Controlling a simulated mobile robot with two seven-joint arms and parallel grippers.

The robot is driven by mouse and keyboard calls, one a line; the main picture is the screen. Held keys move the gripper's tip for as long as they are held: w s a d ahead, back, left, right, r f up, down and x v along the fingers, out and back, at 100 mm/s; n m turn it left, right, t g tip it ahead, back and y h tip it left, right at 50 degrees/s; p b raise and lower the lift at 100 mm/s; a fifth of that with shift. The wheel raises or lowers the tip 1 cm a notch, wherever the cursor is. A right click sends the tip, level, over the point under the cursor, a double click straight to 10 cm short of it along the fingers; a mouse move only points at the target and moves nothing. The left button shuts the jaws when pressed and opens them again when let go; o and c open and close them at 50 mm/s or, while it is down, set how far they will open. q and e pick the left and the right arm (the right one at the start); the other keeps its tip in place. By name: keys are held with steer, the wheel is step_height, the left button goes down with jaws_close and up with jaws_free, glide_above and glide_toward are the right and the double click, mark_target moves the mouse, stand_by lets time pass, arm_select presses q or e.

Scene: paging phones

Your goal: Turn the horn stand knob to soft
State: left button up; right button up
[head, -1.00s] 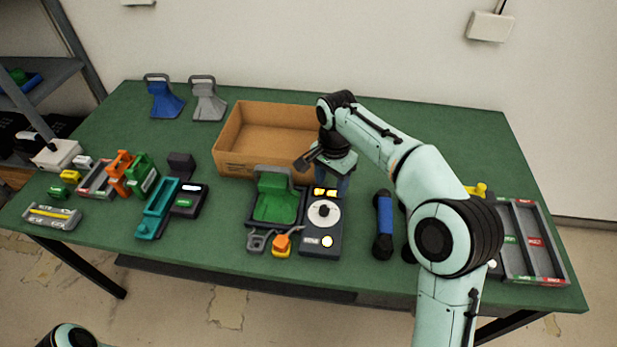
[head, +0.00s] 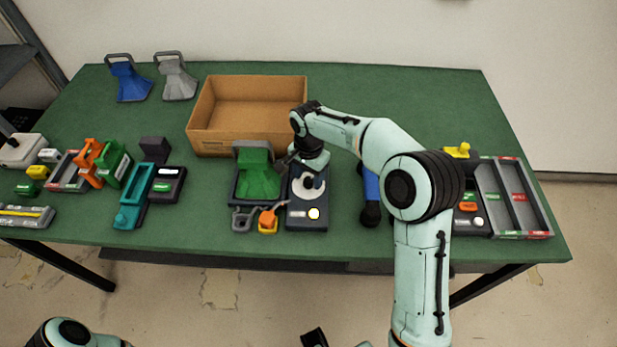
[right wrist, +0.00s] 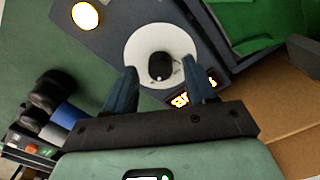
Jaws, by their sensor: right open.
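The horn stand (head: 306,218) is a dark box with a white round dial, at the front middle of the table. In the right wrist view its black knob (right wrist: 161,66) sits at the centre of the white dial (right wrist: 142,45). A lit orange display (right wrist: 190,97) and a glowing round button (right wrist: 85,16) flank the dial. My right gripper (right wrist: 163,83) is open over the dial, its blue fingers on either side of the knob's near side and apart from it. In the head view the right gripper (head: 308,180) partly hides the dial.
A green horn (head: 257,180) in a dark tray stands just left of the stand. An orange-topped piece (head: 268,220) lies in front of it. A cardboard box (head: 250,98) is behind. A blue-gripped handset (head: 371,195) lies to the right.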

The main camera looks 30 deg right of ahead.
steer(key=shift+f, duration=0.5)
steer(key=shift+c, duration=0.3)
jaws_close()
